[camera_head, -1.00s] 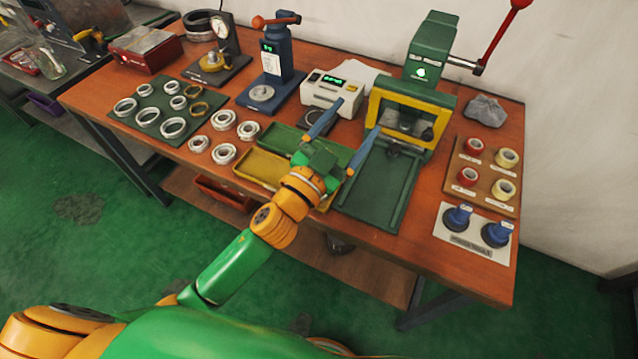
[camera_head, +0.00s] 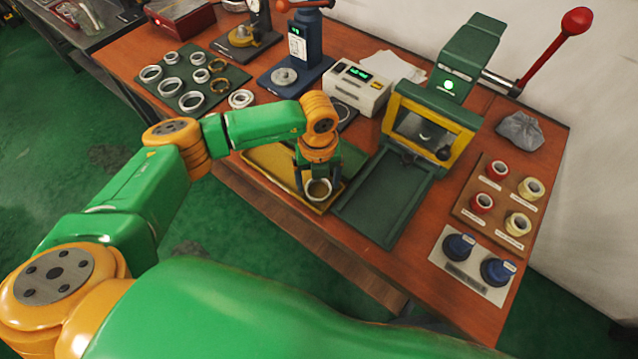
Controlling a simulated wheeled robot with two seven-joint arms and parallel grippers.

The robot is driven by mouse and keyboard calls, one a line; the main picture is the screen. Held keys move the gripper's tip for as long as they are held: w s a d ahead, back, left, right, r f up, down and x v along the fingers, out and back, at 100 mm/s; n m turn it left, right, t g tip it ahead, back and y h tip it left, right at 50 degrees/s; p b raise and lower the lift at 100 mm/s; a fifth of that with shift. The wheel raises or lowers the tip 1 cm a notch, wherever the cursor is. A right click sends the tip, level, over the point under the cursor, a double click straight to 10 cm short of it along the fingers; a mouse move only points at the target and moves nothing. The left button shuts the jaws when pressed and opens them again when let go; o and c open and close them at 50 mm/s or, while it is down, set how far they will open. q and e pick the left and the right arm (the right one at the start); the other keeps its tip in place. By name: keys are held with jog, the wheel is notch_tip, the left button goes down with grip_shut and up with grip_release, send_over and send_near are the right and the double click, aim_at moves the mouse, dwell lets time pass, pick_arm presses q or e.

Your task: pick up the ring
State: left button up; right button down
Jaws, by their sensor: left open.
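A pale metal ring (camera_head: 318,196) lies at the right end of the yellow tray (camera_head: 268,166). My left gripper (camera_head: 318,187) points down over it, open, with a finger on each side of the ring. I cannot tell whether the fingers touch it. Several other rings lie on the dark green mat (camera_head: 176,99) at the left. Another silver ring (camera_head: 241,98) lies on the wooden table just right of the mat. My left forearm hides part of the table near there. My right gripper is not in view.
A green press (camera_head: 463,70) with a red-knobbed lever and a dark green tray (camera_head: 378,205) stand right of the gripper. A white display box (camera_head: 358,88) and blue press (camera_head: 298,50) stand behind. A board (camera_head: 497,205) holding several rolls is at the right.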

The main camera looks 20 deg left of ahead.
pick_arm(q)
jog(key=shift+f, duration=0.7)
jog(key=shift+r, duration=0.1)
jog(key=c, duration=1)
